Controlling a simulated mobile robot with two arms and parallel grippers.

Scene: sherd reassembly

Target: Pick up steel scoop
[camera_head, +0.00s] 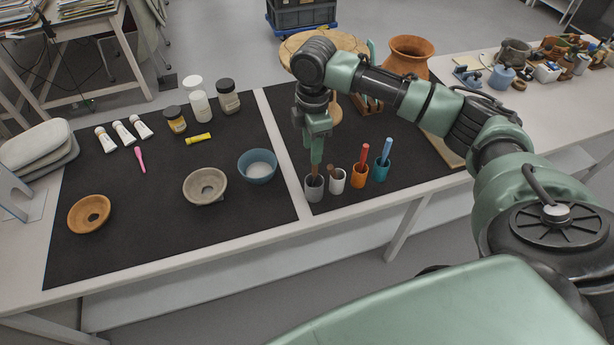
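My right gripper (316,160) points straight down over the grey cup (314,188) at the front of the right-hand black mat. A brown handle (315,170) stands in that cup, right at my fingertips. The fingers overlap in this view, so I cannot tell whether they are shut on the handle. No steel scoop head is visible; the lower ends of the tools are hidden inside the cups. My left gripper is not in view.
A white cup (337,182) with a dark handle, an orange cup (359,174) with a red tool and a teal cup (380,169) with a blue tool stand close to the right. A blue bowl (257,169) and a grey bowl (205,187) sit to the left.

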